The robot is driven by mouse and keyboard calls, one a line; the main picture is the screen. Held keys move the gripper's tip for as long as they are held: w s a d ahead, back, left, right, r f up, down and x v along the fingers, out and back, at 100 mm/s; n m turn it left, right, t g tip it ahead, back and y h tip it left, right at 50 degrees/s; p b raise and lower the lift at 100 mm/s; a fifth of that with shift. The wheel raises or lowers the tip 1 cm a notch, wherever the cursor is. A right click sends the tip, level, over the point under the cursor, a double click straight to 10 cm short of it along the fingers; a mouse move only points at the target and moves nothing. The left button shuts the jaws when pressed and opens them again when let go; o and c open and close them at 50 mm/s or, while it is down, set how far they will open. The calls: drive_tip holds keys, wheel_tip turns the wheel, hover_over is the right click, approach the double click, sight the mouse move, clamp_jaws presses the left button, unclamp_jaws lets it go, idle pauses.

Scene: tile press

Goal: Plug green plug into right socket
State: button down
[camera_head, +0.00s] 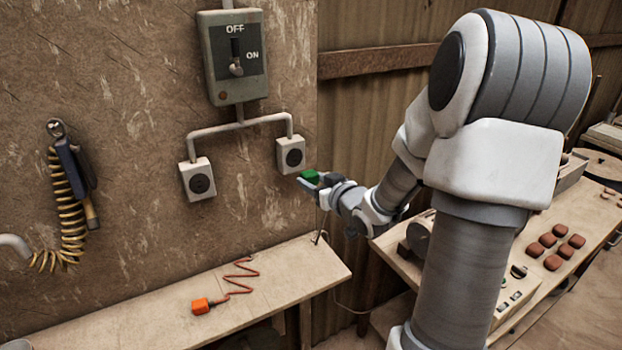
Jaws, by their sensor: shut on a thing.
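The green plug (309,176) is held in my gripper (308,182), in front of the wall and just below and to the right of the right socket. The right socket (291,155) is a pale box with a dark round face; nothing is in it. The left socket (199,181) is a similar box, lower and to the left, also empty. My gripper is shut on the green plug. The plug's front end and its exact distance from the wall cannot be told from this view.
A switch box (236,57) marked OFF and ON hangs above the sockets, joined by a conduit. An orange plug (201,306) with a coiled red cord lies on the bench (150,330) below. A blue air tool (75,175) with a yellow hose hangs at left. Reddish tiles (553,262) lie on the right table.

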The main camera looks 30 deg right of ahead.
sight(294, 159)
drive_tip(key=shift+s+d+r+p, duration=0.1)
drive_tip(key=shift+r+p, duration=0.25)
drive_tip(key=shift+r, duration=0.45)
drive_tip(key=shift+w+b, duration=0.3)
drive_tip(key=shift+w, duration=2.6)
drive_tip(key=shift+w+b, duration=0.4)
drive_tip(key=shift+w, duration=0.2)
drive_tip(key=shift+c, duration=1.3)
unclamp_jaws()
drive_tip(key=shift+s, duration=0.15)
drive_tip(key=v, duration=1.7)
drive_tip(key=shift+r+p, duration=0.15)
drive_tip(key=shift+p, duration=0.25)
